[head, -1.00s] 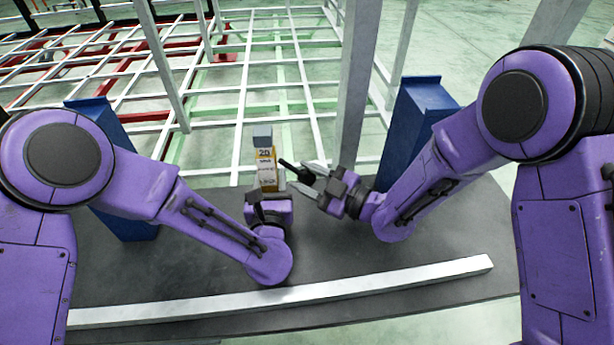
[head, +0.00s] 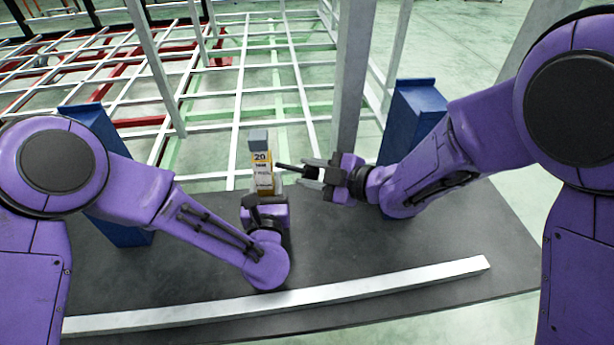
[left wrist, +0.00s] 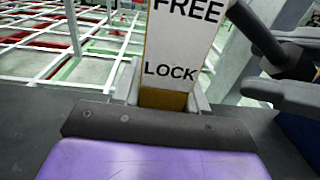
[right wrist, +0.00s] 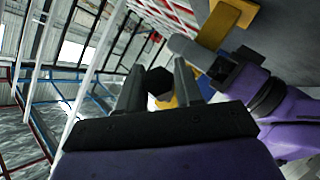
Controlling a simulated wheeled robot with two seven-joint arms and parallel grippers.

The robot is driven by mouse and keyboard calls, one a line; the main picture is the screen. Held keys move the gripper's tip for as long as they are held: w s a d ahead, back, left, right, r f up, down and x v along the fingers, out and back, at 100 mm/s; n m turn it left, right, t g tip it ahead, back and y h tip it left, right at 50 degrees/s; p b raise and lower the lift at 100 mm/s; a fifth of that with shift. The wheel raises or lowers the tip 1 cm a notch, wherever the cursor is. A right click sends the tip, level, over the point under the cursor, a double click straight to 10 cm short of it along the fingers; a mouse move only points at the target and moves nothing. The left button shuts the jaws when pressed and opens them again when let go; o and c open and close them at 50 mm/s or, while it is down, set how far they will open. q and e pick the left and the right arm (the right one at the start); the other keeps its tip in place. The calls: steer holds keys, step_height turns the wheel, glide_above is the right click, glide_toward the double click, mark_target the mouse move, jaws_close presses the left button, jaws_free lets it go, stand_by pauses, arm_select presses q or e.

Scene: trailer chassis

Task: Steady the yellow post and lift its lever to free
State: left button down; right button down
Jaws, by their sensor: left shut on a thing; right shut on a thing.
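The yellow post (head: 263,172) stands upright at the far edge of the dark platform, with a grey top and a white label. In the left wrist view its face (left wrist: 180,45) reads FREE above LOCK. My left gripper (head: 264,197) is shut on the post low down, one finger on each side. The black lever (head: 290,168) sticks out to the right of the post, nearly level. My right gripper (head: 312,172) is shut on it; in the right wrist view the lever's dark end (right wrist: 159,82) shows between the fingers. The lever's joint with the post is hidden.
A blue upright (head: 410,118) stands behind my right forearm, and another (head: 112,165) behind my left. A grey beam (head: 345,90) rises just behind my right gripper. A long pale bar (head: 390,279) lies across the platform (head: 340,245) near its front edge.

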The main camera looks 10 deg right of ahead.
mark_target(314, 168)
steer(key=shift+d+r+n+g+h, duration=0.15)
steer(key=shift+r+n+g+h, duration=0.15)
steer(key=shift+r+n+h, duration=0.35)
steer(key=shift+d+r+n+g+h, duration=0.1)
steer(key=shift+r+n+g+h, duration=0.25)
steer(key=shift+r+h, duration=0.6)
steer(key=shift+f+h, duration=0.1)
steer(key=shift+h, duration=0.2)
steer(key=c, duration=1.1)
jaws_free()
